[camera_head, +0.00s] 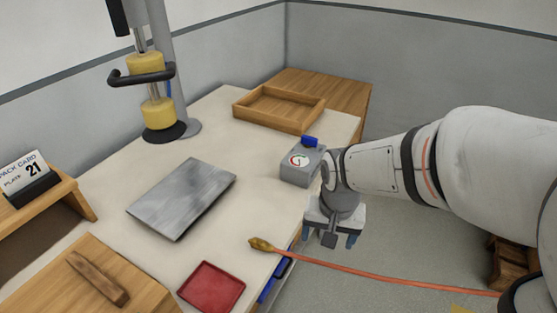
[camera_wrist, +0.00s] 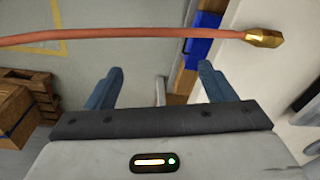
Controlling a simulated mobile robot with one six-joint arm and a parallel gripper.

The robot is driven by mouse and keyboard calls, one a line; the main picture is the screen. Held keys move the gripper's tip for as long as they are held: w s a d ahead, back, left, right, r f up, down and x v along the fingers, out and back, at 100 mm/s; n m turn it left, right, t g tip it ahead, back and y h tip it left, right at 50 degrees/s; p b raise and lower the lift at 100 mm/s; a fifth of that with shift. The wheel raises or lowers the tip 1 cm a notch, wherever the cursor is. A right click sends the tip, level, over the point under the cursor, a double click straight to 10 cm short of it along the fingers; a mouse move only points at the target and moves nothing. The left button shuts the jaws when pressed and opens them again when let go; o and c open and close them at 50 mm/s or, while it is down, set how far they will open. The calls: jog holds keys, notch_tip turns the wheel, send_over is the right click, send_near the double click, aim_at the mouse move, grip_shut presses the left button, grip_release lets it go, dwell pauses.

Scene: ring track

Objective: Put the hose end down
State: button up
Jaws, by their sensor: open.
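An orange-red hose (camera_head: 385,280) with a brass end (camera_head: 262,244) shows in the head view. The brass end lies on the pale worktop near its front edge, and the hose runs off over the edge to the right. In the wrist view the hose (camera_wrist: 110,36) crosses the top of the picture, with the brass end (camera_wrist: 263,38) at the right over the worktop. My gripper (camera_head: 338,240) is open and empty near the worktop's edge. Its blue fingers (camera_wrist: 155,85) are apart, and the hose passes beyond their tips without being held.
A grey gauge box (camera_head: 301,168) with a blue knob stands close to my gripper. A metal plate (camera_head: 182,198), a red tray (camera_head: 211,287) and a wooden tray (camera_head: 279,105) are on the worktop. A yellow-and-black press tool (camera_head: 157,113) stands at the back. Wooden pallets (camera_wrist: 25,100) stand on the floor.

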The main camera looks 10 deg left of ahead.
jog(key=w+a+r+p, duration=0.2)
jog(key=a+r+p, duration=0.1)
jog(key=a+p, duration=0.3)
jog(key=m+g+p, duration=0.1)
jog(key=m+p, duration=0.1)
jog(key=p, duration=0.3)
send_over(262, 244)
jog(key=shift+d+f, duration=0.25)
jog(key=shift+a+f, duration=0.2)
jog(key=shift+a, duration=0.05)
jog(key=shift+s+f, duration=0.1)
jog(key=shift+f, duration=0.3)
jog(key=shift+f+p, duration=0.5)
jog(key=shift+f, duration=3)
jog(key=shift+c, duration=0.5)
jog(key=c, duration=1.1)
jog(key=shift+o, duration=0.2)
jog(key=shift+r, duration=0.1)
